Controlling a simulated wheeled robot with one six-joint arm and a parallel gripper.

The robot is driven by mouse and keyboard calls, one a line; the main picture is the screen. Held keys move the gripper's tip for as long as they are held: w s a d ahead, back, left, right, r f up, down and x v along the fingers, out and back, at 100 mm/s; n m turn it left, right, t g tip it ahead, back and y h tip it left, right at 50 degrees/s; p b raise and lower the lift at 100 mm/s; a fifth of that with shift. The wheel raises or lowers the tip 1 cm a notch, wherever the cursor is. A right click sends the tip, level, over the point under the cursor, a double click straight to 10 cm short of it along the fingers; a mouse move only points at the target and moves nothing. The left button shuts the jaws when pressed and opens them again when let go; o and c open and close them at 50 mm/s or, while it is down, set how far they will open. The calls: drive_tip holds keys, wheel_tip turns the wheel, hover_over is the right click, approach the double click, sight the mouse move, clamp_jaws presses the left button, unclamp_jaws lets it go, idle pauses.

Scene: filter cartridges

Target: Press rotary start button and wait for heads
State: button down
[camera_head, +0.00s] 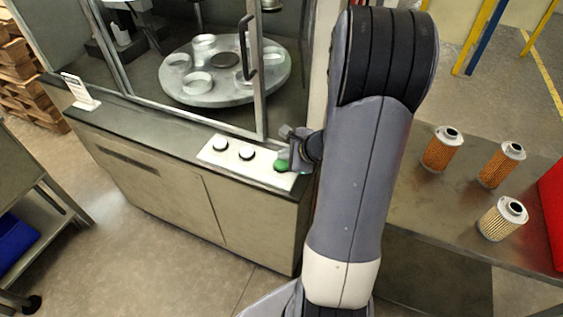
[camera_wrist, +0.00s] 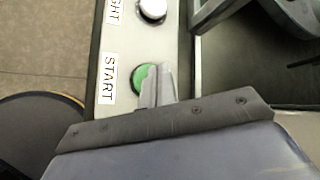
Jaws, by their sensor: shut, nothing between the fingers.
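The green start button (camera_head: 282,165) sits at the right end of a pale button panel (camera_head: 217,159) on the machine's front ledge. In the wrist view the green button (camera_wrist: 143,78) lies beside a label reading START (camera_wrist: 109,78). My gripper (camera_head: 284,155) is shut and empty, with its fingertips at the button. In the wrist view the fingertips (camera_wrist: 159,74) cover the button's right part; I cannot tell whether it is pushed down. The round rotary table (camera_head: 225,98) with several ring-shaped seats stands inside the machine behind glass.
The glass door has a black handle (camera_head: 247,48). Three filter cartridges (camera_head: 442,149) stand on a bench at the right, near a red object (camera_head: 553,205). A small sign (camera_head: 79,90) stands on the ledge.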

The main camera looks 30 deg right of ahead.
sight(285, 164)
drive_tip(key=shift+f, duration=0.1)
idle(0.7)
drive_tip(key=shift+f+b, duration=0.35)
drive_tip(key=shift+b, duration=0.25)
drive_tip(key=shift+f+b, duration=0.55)
drive_tip(key=shift+b, duration=0.1)
idle(0.5)
drive_tip(key=shift+r, duration=0.1)
drive_tip(key=shift+r+p, duration=0.75)
drive_tip(key=shift+r, duration=0.25)
drive_tip(key=shift+r+p, duration=2)
drive_tip(key=shift+r, duration=0.4)
drive_tip(key=shift+f, duration=0.1)
